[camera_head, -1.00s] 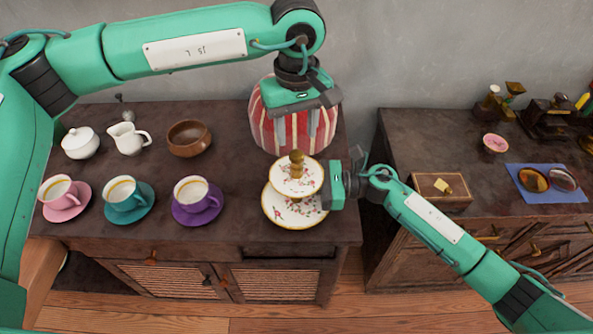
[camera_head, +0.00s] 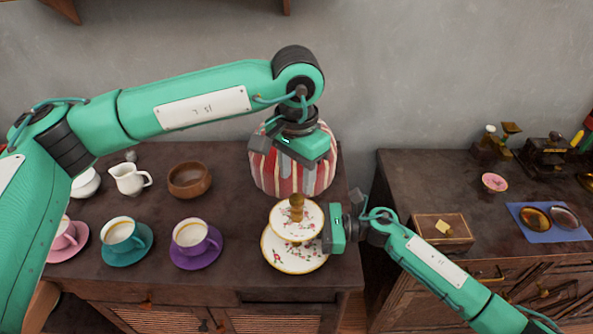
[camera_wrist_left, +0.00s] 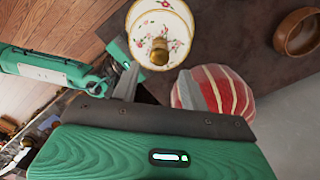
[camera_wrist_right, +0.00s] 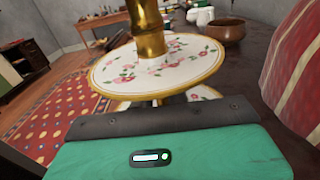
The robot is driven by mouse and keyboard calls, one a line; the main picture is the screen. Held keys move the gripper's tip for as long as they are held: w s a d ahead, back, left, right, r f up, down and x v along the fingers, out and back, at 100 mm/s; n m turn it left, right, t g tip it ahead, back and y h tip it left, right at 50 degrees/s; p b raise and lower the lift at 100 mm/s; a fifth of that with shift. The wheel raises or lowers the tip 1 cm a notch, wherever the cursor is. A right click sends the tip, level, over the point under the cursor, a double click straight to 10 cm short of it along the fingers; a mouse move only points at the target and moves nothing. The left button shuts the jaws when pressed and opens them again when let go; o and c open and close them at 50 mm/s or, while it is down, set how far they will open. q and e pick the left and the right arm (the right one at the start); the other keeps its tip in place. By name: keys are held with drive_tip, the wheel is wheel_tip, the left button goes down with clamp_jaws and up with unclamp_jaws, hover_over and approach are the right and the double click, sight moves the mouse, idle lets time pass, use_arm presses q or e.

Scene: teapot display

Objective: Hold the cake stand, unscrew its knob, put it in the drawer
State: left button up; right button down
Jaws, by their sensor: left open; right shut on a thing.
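The cake stand has two white floral tiers, a smaller plate (camera_head: 281,222) above a larger one (camera_head: 280,261). Its brass knob (camera_head: 297,207) stands upright on top; it also shows in the left wrist view (camera_wrist_left: 159,52). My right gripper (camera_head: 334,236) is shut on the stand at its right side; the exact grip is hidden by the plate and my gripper. My left gripper (camera_head: 291,160) is open and empty, in front of the striped cosy and behind the knob, apart from it. A dark drawer place (camera_head: 290,296) shows in the cabinet front below the stand; how far it is open is unclear.
The red-striped cosy (camera_head: 293,181) stands just behind the cake stand. A wooden bowl (camera_head: 189,181), a purple cup's saucer (camera_head: 186,260) and more cups stand left. A gap separates this cabinet from the right one, with a wooden box (camera_head: 442,229) on it.

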sight(297, 195)
use_arm(q)
drive_tip(key=shift+f, duration=3.95)
